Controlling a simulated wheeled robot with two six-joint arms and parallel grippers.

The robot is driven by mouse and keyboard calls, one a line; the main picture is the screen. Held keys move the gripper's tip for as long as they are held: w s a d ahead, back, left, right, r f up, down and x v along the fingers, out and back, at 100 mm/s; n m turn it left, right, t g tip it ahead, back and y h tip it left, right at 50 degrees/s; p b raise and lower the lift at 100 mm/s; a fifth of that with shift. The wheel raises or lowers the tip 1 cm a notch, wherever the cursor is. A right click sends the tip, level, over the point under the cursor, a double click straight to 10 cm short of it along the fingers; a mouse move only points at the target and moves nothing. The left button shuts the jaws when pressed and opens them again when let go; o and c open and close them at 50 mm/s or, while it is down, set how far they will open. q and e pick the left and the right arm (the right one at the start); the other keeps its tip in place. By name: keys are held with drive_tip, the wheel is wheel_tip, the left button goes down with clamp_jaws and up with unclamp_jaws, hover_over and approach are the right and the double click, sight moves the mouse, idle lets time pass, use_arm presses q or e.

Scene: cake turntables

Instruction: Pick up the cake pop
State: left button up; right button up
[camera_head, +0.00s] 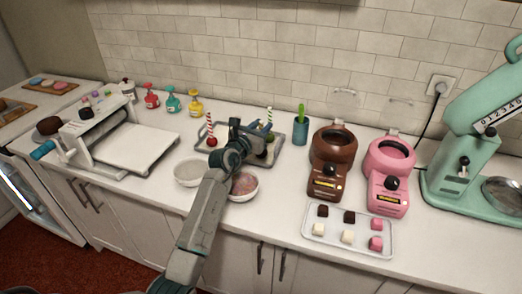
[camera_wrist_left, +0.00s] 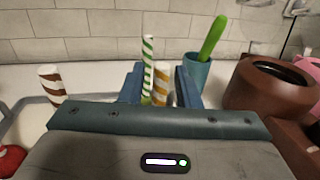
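A grey tray (camera_head: 216,150) on the counter holds cake pops with striped sticks standing up. A cake pop with a red ball (camera_head: 211,141) and red-striped stick is at its left. A green-striped stick (camera_head: 269,117) rises at its right; its cake end is hidden. My left gripper (camera_head: 253,134) is over the tray. In the left wrist view its fingers (camera_wrist_left: 160,88) stand apart, with the green-striped stick (camera_wrist_left: 147,62) and a yellow-striped stick (camera_wrist_left: 163,97) between or just beyond them. Contact cannot be told. A brown-striped stick (camera_wrist_left: 52,84) is to the left. My right gripper is not in view.
A teal cup (camera_head: 300,131) with a green utensil stands right of the tray. Brown (camera_head: 327,186) and pink (camera_head: 387,205) melting pots are farther right. Two bowls (camera_head: 189,173) (camera_head: 246,197) sit in front of the tray. The tiled wall is close behind.

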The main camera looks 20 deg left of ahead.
use_arm(q)
clamp_jaws()
